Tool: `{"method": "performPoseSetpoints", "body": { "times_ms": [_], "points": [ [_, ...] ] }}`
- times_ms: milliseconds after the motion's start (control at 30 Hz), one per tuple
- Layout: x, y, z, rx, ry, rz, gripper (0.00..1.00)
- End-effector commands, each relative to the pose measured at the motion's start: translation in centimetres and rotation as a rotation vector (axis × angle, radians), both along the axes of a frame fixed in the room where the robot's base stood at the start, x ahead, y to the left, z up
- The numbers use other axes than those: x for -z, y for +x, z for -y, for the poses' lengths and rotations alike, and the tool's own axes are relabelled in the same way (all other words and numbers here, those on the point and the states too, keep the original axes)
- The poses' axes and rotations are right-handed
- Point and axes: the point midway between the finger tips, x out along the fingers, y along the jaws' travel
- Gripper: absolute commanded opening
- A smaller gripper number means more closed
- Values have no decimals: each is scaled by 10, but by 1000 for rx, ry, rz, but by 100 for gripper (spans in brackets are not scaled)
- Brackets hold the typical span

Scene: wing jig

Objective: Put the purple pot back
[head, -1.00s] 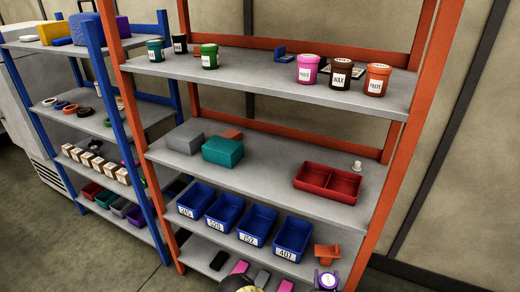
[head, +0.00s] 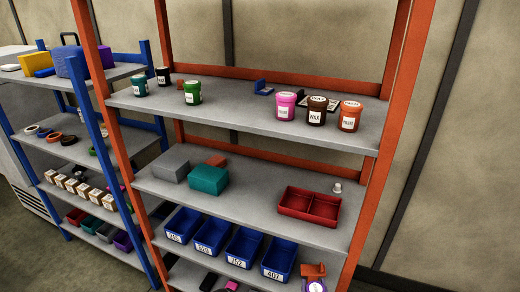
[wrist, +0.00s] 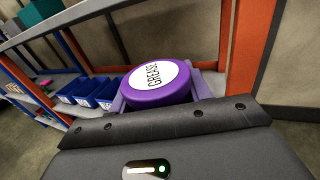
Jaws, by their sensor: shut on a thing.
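The purple pot (wrist: 157,84) is held in my gripper (wrist: 160,96), with its round lid and white "GREASE" label facing the wrist camera. The fingers are shut on it from both sides. In the head view only the top of the purple pot (head: 316,286) shows at the bottom edge, in front of the orange rack; my fingers are not clear there. The rack's top shelf (head: 235,110) holds a pink pot (head: 285,106), a brown "WAX" pot (head: 317,111), an orange pot (head: 349,116), a green pot (head: 192,92), a teal pot (head: 139,86) and a black pot (head: 163,76).
The shelf below holds a red divided tray (head: 308,207), a teal box (head: 208,180) and a grey box (head: 170,168). Blue bins (head: 244,248) stand lower. The orange right post (head: 385,130) bounds the rack. Top-shelf room is clear between the green and pink pots.

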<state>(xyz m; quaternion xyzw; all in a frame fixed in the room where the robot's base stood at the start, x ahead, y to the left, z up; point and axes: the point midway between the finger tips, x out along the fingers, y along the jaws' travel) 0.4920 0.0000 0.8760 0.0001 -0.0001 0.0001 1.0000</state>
Motion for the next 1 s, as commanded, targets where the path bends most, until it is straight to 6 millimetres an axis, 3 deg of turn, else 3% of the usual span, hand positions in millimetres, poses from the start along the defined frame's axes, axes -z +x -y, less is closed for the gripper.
{"method": "performPoseSetpoints", "body": {
  "times_ms": [33,400,500,733,900,1000],
  "points": [
    [-17,0,0,0,0,0,22],
    [-58,0,0,0,0,0,22],
    [-49,-1,3,8,0,-9,22],
    [-47,-2,3,9,0,-15,22],
    [-53,1,2,7,5,4,22],
    [-70,5,-5,17,3,5,22]
  ]
}}
